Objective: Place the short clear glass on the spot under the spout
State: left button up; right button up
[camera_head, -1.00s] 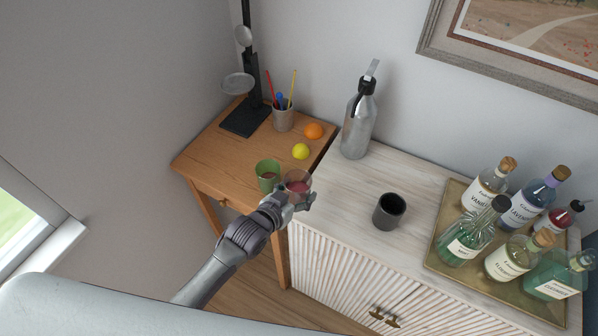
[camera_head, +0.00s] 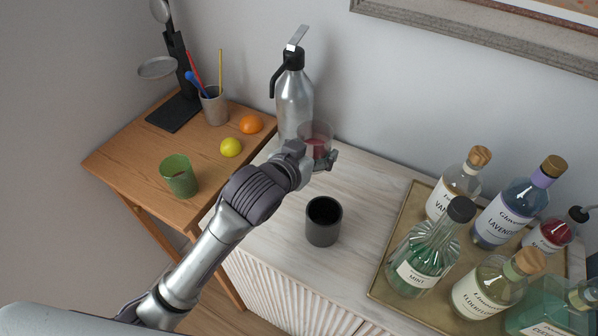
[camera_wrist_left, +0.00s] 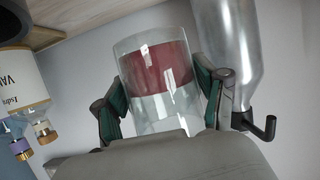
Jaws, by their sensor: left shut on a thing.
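The short clear glass (camera_head: 317,136), with red liquid in it, is held in my left gripper (camera_head: 318,160) over the whitewashed cabinet. In the left wrist view the two fingers (camera_wrist_left: 163,100) press on opposite sides of the glass (camera_wrist_left: 155,68). Its gap to the cabinet top is hard to tell. The metal siphon bottle (camera_head: 294,103) stands just behind and left of the glass. Its black spout (camera_head: 275,82) points left and down, and also shows in the left wrist view (camera_wrist_left: 265,127). The surface under the spout is partly hidden by my arm. My right gripper is out of view.
A dark cup (camera_head: 323,222) stands on the cabinet (camera_head: 370,190) in front of the glass. A brass tray (camera_head: 378,290) with several labelled bottles is at the right. A green cup (camera_head: 179,178), lemon (camera_head: 231,147), orange (camera_head: 251,124) and pencil cup (camera_head: 215,106) are on the wooden table.

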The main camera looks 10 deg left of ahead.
pick_arm(q)
jog(key=shift+w, duration=0.1)
jog(key=w+a+f, duration=0.2)
jog(key=a, duration=0.1)
jog(key=w+a+f+p, duration=0.1)
jog(key=w+a+f, duration=0.1)
jog(key=a, duration=0.1)
jog(key=w+a+f, duration=0.2)
jog(key=a, duration=0.1)
jog(key=shift+w, duration=0.1)
jog(key=shift+w+a+f+p, duration=0.15)
jog(key=shift+f+p, duration=0.1)
jog(key=shift+p, duration=0.05)
jog(key=shift+a+f, duration=0.1)
jog(key=shift+f, duration=0.1)
notch_tip(320, 180, down, 3)
jog(key=shift+f+p, duration=0.1)
jog(key=shift+p, duration=0.2)
jog(key=shift+f, duration=0.25)
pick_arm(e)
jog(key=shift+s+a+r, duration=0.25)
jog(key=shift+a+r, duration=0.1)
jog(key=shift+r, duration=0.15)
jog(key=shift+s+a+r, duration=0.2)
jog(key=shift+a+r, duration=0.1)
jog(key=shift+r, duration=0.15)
pick_arm(q)
jog(key=shift+f, duration=0.15)
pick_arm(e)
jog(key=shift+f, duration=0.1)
